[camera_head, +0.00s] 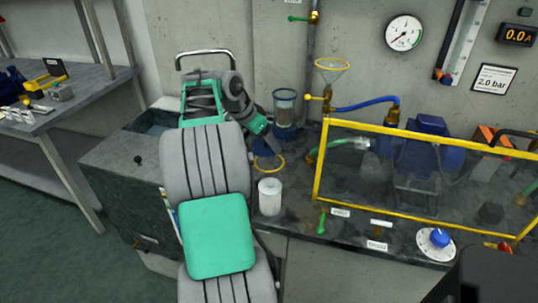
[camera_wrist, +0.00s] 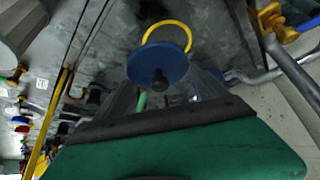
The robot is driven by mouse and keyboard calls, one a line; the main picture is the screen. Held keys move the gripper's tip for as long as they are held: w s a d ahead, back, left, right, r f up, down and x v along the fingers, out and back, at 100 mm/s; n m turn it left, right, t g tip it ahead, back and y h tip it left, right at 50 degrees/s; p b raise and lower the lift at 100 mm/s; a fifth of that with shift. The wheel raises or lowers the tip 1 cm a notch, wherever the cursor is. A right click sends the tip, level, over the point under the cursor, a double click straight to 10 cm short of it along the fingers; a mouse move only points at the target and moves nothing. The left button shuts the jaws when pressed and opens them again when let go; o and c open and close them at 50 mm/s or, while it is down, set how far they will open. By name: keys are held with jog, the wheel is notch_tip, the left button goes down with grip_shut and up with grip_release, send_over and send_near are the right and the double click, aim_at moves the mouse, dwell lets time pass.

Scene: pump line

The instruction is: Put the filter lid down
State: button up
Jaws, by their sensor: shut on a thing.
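The filter lid (camera_wrist: 150,62) is a round blue disc with a dark knob, seen in the wrist view. My gripper (camera_wrist: 163,84) is shut on the knob and holds the lid in front of its fingertips. A yellow ring (camera_wrist: 183,30) on the bench shows partly behind the lid. In the head view my gripper (camera_head: 268,138) is at the back of the bench, just above the yellow ring (camera_head: 268,163) and beside the clear filter bowl (camera_head: 285,103). I cannot tell whether the lid touches the bench.
A white filter cartridge (camera_head: 270,198) stands upright in front of the yellow ring. A yellow-framed clear guard (camera_head: 420,175) covers the pump to the right. A yellow-rimmed funnel (camera_head: 332,68) is above. A green-handled valve (camera_head: 321,222) and a blue knob (camera_head: 440,237) are at the front.

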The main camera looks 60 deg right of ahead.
jog(key=d+f, duration=0.4)
jog(key=f, duration=0.1)
jog(key=shift+w+d+f+b, duration=0.2)
jog(key=shift+w+f+b, duration=0.05)
jog(key=shift+w+b, duration=0.1)
jog(key=f, duration=0.3)
jog(key=shift+d, duration=0.25)
jog(key=shift+f, duration=0.2)
jog(key=shift+f+b, duration=0.1)
jog(key=shift+b, duration=0.2)
jog(key=o, duration=1.3)
jog(key=shift+w, duration=0.1)
jog(key=shift+c, duration=0.2)
